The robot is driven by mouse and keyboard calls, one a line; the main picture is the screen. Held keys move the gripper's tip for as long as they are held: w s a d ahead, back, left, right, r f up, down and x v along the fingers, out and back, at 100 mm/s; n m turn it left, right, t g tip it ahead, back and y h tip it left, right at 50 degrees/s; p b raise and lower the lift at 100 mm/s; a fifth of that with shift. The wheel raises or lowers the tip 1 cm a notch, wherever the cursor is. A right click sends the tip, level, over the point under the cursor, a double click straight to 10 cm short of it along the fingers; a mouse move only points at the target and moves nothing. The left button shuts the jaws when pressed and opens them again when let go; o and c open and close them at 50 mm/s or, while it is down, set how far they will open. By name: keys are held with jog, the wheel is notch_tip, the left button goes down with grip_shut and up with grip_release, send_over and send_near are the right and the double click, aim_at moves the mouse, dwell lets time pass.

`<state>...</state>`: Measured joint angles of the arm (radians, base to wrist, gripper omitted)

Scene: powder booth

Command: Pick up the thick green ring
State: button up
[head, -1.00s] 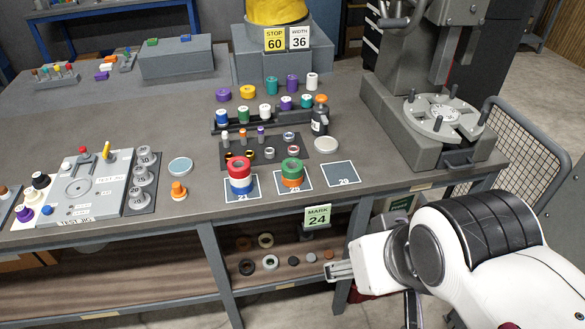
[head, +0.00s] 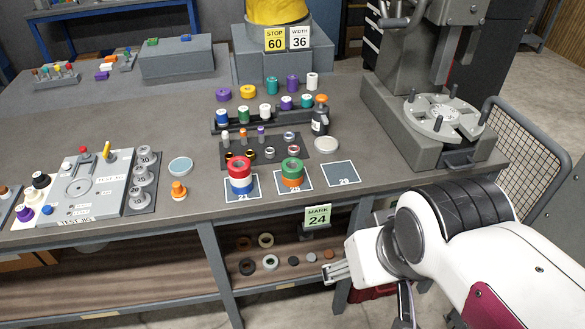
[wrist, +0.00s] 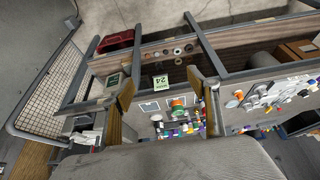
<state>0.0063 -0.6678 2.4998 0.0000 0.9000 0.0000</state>
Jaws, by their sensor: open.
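The thick green ring (head: 292,165) sits on top of a stack on the square marked 25, near the bench's front edge. An orange ring (head: 292,182) is beneath it. In the wrist view a green ring (wrist: 178,102) shows small, between my fingers but well beyond them. My gripper (head: 336,272) is in front of the bench, below its top, to the right of and lower than the stack. In the wrist view my gripper (wrist: 160,80) has its two fingers wide apart with nothing between them.
A red and blue ring stack (head: 240,175) stands left of the green one. The square marked 29 (head: 340,175) is bare. A small dark bottle (head: 320,120) and a ring rack (head: 265,152) stand behind. A grey press (head: 430,120) is at right. Loose rings lie on the lower shelf.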

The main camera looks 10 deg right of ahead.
notch_tip(320, 180, down, 3)
jog(key=g, duration=0.1)
jog(key=n+t+y, duration=0.1)
jog(key=t, duration=0.9)
send_near(291, 164)
jog(key=shift+w+d, duration=0.2)
jog(key=shift+d, duration=0.15)
jog(key=shift+f, duration=0.1)
jog(key=shift+x, duration=1.25)
jog(key=shift+a+x, duration=0.2)
jog(key=shift+x, duration=1.1)
jog(key=shift+a+x, duration=0.2)
jog(key=shift+x, duration=1.1)
